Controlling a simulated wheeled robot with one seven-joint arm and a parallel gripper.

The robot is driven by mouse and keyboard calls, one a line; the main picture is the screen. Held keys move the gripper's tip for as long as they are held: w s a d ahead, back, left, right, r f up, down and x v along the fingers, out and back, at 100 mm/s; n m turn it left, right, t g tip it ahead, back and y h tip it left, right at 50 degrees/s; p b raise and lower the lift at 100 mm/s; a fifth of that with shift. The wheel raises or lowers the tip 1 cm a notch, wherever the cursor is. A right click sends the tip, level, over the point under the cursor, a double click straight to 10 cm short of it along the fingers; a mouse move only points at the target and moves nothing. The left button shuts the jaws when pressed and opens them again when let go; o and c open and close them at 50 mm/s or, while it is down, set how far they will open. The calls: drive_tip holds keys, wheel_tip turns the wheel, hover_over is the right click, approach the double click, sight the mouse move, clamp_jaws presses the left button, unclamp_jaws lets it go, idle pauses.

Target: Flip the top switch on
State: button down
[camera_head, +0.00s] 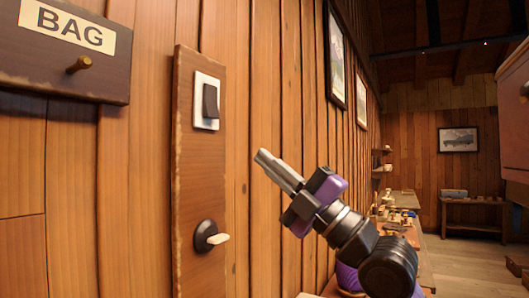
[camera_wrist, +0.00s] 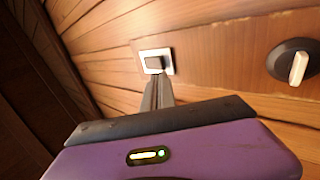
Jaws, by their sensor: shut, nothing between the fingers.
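The top switch (camera_head: 210,101) is a black rocker in a white plate near the top of a brown wooden board (camera_head: 190,180) on the wall. In the wrist view the switch (camera_wrist: 154,62) lies just beyond the fingertips. My gripper (camera_head: 262,157) is shut and empty, to the right of and below the switch in the head view, pointing up and left. In the wrist view my gripper (camera_wrist: 158,80) covers the plate's lower edge; whether it touches cannot be told. A round black knob with a pale lever (camera_head: 209,237) sits lower on the board and also shows in the wrist view (camera_wrist: 294,62).
A dark plaque with a BAG label (camera_head: 72,22) and a wooden peg (camera_head: 79,65) is at the upper left. A cluttered bench (camera_head: 400,200) stands along the wall behind my arm. Framed pictures (camera_head: 337,60) hang on the wall. The space in front of the board looks clear.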

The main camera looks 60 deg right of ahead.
sight(219, 118)
drive_tip(key=p+x, duration=0.6)
drive_tip(key=x, duration=0.5)
drive_tip(key=shift+s+r, duration=0.1)
drive_tip(key=shift+r, duration=0.05)
drive_tip(key=shift+w, duration=0.25)
